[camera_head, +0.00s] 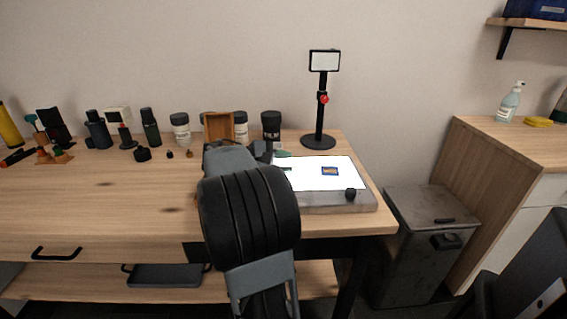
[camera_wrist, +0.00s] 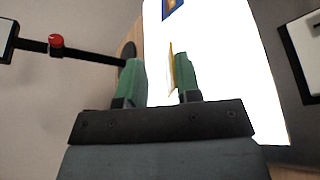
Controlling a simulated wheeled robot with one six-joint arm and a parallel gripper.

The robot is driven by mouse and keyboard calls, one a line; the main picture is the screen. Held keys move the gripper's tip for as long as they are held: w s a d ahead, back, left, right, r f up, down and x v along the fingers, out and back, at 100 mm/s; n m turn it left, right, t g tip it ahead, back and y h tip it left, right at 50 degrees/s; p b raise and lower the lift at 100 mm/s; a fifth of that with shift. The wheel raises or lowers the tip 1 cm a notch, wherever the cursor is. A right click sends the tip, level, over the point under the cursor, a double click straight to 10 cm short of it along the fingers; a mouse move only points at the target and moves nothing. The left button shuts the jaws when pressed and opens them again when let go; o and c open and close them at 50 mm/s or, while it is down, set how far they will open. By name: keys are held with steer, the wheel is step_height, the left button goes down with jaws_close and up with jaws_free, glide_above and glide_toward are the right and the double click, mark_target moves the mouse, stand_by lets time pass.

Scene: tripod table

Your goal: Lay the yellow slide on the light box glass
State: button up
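The light box (camera_head: 308,178) sits at the right end of the table, its white glass glowing; the glass (camera_wrist: 222,75) fills much of the wrist view. My gripper (camera_wrist: 159,60) has green fingers standing apart over the left part of the glass. The yellow slide (camera_wrist: 171,72) shows as a thin, nearly edge-on strip between them, close to the right finger, with a gap to the left finger. I cannot tell whether it touches the right finger or the glass. In the head view my arm hides it.
A blue-framed slide (camera_head: 330,171) lies on the glass. A black knob (camera_head: 350,194) is at the box's front right. A black stand (camera_head: 321,105) with a red knob rises behind. Jars (camera_head: 181,130) and a wooden rack (camera_head: 218,126) stand along the back. The table's front left is clear.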

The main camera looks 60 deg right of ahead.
steer(key=p+v, duration=0.3)
steer(key=v, duration=1)
steer(key=shift+w+a+p, duration=0.2)
steer(key=shift+a+p, duration=0.1)
steer(key=shift+p, duration=0.05)
steer(key=shift+r, duration=0.1)
steer(key=s+a+r+t+y+p, duration=0.2)
steer(key=a+r+t+y+p, duration=0.2)
steer(key=a+p, duration=0.4)
steer(key=s+a+r+t+y+p, duration=0.2)
steer(key=a+r+t+y+p, duration=0.1)
steer(key=a+p, duration=0.6)
steer(key=s+a+r+t+y+p, duration=0.2)
steer(key=a+r+t+y+p, duration=0.2)
steer(key=a+p, duration=0.4)
step_height(320, 180, up, 2)
steer(key=shift+a+r+m+t+y, duration=0.1)
steer(key=shift+a+m+t+y, duration=0.3)
steer(key=shift+t, duration=0.4)
